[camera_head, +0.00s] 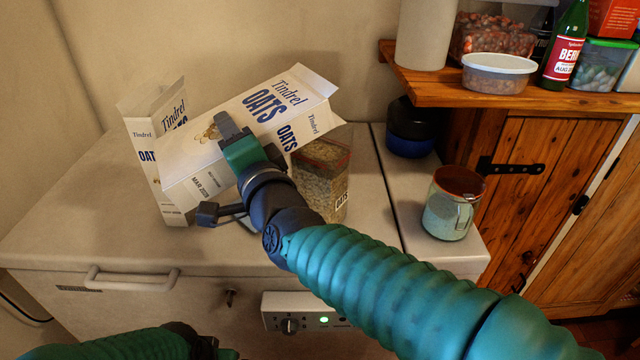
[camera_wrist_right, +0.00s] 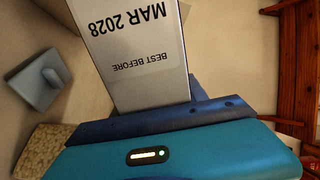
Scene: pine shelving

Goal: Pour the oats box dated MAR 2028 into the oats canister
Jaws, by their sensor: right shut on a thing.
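My right gripper (camera_head: 228,165) is shut on a white Tindrel oats box (camera_head: 225,130), which is tilted with its flapped open end to the upper right. The wrist view shows MAR 2028 and BEST BEFORE on this box (camera_wrist_right: 135,50). A clear oats canister (camera_head: 325,180) stands on the worktop below and right of the gripper, with oats inside. The box's flaps are near the canister's top; I see no falling oats. A second Tindrel oats box (camera_head: 145,150) stands upright behind, to the left. A dark part of my left arm (camera_head: 195,343) shows at the bottom edge; its jaws cannot be made out.
A wooden shelf (camera_head: 430,88) above holds a lidded tub (camera_head: 497,75), a green bottle (camera_head: 567,45) and other containers. The front left worktop (camera_head: 80,235) is clear.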

